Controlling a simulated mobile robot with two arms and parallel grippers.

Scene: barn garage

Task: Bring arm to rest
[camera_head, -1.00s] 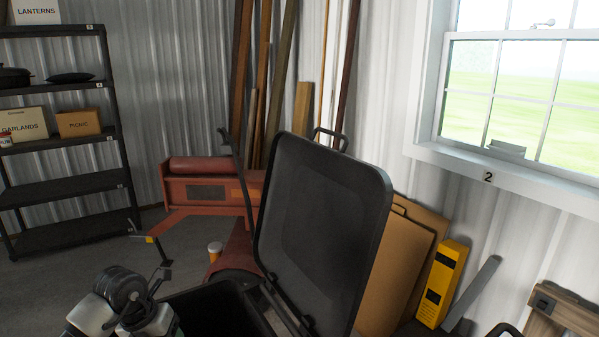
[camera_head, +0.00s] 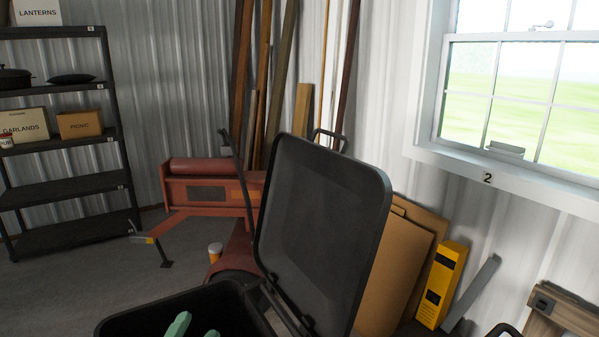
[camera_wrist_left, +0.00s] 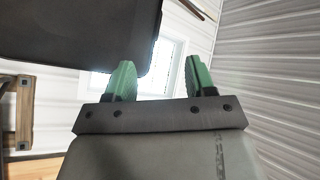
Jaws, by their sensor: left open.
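My left gripper (camera_head: 195,328) shows only as two green fingertips at the bottom edge of the head view, in front of the open black bin. In the left wrist view, its two green fingers (camera_wrist_left: 158,80) stand apart with nothing between them. The rest of the left arm is out of the head view. My right gripper is in neither view.
A black bin (camera_head: 125,325) with its lid (camera_head: 325,230) raised stands close in front. A red machine (camera_head: 205,190), cardboard sheets (camera_head: 395,265) and a yellow box (camera_head: 440,285) are behind it. A dark shelf (camera_head: 65,190) stands at left, with open floor (camera_head: 75,285) before it.

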